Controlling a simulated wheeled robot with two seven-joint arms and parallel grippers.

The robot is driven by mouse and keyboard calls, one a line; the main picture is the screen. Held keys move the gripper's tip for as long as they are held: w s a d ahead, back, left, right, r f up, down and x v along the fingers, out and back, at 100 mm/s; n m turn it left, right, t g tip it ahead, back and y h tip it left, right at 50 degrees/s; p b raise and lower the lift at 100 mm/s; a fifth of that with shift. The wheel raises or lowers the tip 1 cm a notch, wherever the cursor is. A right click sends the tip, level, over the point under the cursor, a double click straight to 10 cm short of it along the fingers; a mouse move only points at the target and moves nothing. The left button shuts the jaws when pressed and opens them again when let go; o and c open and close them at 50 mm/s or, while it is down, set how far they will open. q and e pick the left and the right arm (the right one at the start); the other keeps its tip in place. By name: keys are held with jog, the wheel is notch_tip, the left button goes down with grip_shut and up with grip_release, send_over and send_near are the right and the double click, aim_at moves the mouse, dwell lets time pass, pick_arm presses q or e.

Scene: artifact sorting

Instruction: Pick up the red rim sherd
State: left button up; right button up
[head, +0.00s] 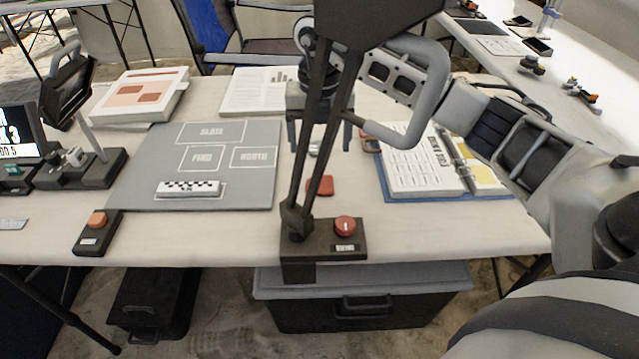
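A small flat red piece (325,185), which looks like the red rim sherd, lies on the white table just right of the grey mat, partly hidden by a dark lamp arm. My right gripper (319,145) comes in from the right and points down, above and behind the red piece. Its two fingers are apart, with nothing seen held between them. A small metallic item (314,150) shows below it, and a reddish-brown item (371,140) lies to its right. My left gripper is not in view.
The lamp's dark base with a red knob (345,226) stands at the table's front edge, its arms rising before the red piece. A grey labelled mat (140,185) with a checkered scale bar (188,188) lies left. An open binder (425,165) lies right.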

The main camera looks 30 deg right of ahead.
aim_at(320, 181)
notch_tip(320, 181, down, 8)
jog(key=shift+f, duration=0.25)
jog(key=c, duration=1.1)
